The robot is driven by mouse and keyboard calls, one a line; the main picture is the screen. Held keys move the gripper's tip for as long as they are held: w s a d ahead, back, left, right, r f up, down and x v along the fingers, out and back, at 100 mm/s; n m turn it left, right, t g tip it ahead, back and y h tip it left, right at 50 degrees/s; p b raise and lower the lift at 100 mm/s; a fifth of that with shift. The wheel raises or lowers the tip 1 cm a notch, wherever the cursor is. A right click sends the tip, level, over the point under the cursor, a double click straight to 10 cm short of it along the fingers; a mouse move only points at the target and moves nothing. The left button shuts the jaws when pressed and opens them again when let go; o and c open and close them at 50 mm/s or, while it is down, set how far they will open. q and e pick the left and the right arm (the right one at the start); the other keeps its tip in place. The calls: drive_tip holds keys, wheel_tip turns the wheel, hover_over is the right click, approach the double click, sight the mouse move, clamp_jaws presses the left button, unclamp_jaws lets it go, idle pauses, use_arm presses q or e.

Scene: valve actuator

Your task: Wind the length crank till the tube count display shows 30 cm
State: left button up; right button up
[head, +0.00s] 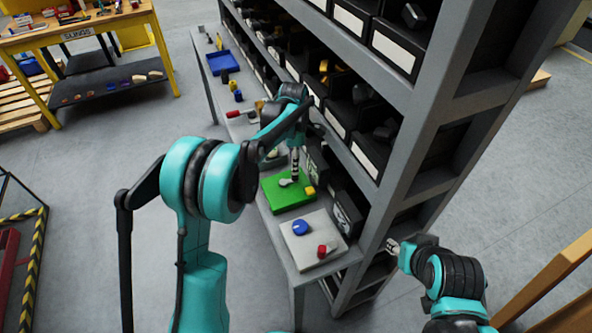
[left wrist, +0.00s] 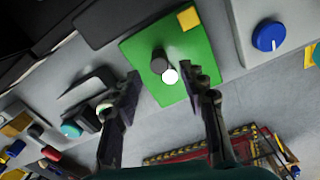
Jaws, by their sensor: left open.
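A green plate (head: 287,196) lies on the grey bench. On it is a small crank with a dark upright knob (left wrist: 159,61) and a pale round part (left wrist: 170,76) beside it. A yellow block (head: 309,190) sits at the plate's edge. My left gripper (head: 295,176) is above the plate. In the left wrist view my left gripper (left wrist: 168,86) is open, its fingers either side of the crank and apart from it. My right gripper (head: 393,245) is at the lower right, beside the shelf, far from the plate; its jaws are too small to judge. I cannot read any length display.
A pale panel (head: 296,252) with a blue knob (head: 300,227) and a red knob (head: 322,250) lies in front of the green plate. Dark boxes (head: 349,213) stand behind, under the tall shelf rack (head: 440,100). A blue tray (head: 222,64) is farther along the bench.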

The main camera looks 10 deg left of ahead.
use_arm(q)
wheel_tip(320, 180, down, 6)
drive_tip(key=shift+r+b, duration=0.2)
drive_tip(key=shift+b, duration=0.4)
clamp_jaws()
